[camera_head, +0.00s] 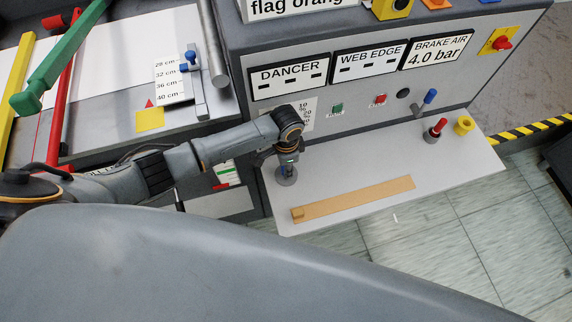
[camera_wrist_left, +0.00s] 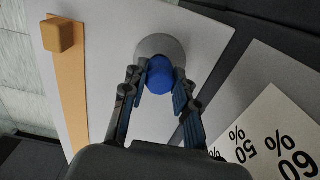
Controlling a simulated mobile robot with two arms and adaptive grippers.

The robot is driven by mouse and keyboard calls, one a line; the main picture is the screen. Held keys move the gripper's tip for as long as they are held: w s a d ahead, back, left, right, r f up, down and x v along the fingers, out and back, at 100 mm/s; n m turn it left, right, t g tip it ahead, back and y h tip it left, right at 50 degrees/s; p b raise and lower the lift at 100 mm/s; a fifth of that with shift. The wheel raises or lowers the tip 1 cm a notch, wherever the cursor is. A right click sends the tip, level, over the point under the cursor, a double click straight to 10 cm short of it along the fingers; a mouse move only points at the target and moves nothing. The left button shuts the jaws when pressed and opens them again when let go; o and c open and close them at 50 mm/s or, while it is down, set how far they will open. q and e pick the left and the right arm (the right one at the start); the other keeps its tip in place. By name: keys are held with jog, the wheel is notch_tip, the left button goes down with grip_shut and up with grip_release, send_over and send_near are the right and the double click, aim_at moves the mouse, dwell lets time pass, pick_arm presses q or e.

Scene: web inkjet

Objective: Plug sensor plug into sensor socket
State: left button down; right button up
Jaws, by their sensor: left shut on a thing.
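My left gripper (camera_head: 287,168) points down at the left end of the light shelf in front of the machine. In the left wrist view its fingers (camera_wrist_left: 160,88) are shut on a blue knob (camera_wrist_left: 160,72). A round grey disc (camera_wrist_left: 152,46) lies under the knob; it also shows under the gripper in the head view (camera_head: 286,179). I cannot tell whether the knob is the sensor plug. No part is marked as the sensor socket. A yellow ring-like piece (camera_head: 464,125) and a red-topped peg (camera_head: 438,127) stand on the shelf's right part. My right gripper is not in view.
An orange-brown bar (camera_head: 350,199) with a raised end block lies along the shelf's (camera_head: 330,170) front. The panel behind carries labels, a green button (camera_head: 337,108), a red button (camera_head: 379,99) and a blue-tipped lever (camera_head: 424,101). The mid-shelf behind the bar is clear.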

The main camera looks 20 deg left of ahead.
pick_arm(q)
jog(key=shift+f+b, duration=0.35)
jog(key=shift+f, duration=0.2)
jog(key=c, duration=1)
grip_release()
jog(key=shift+o, duration=0.2)
notch_tip(320, 180, up, 12)
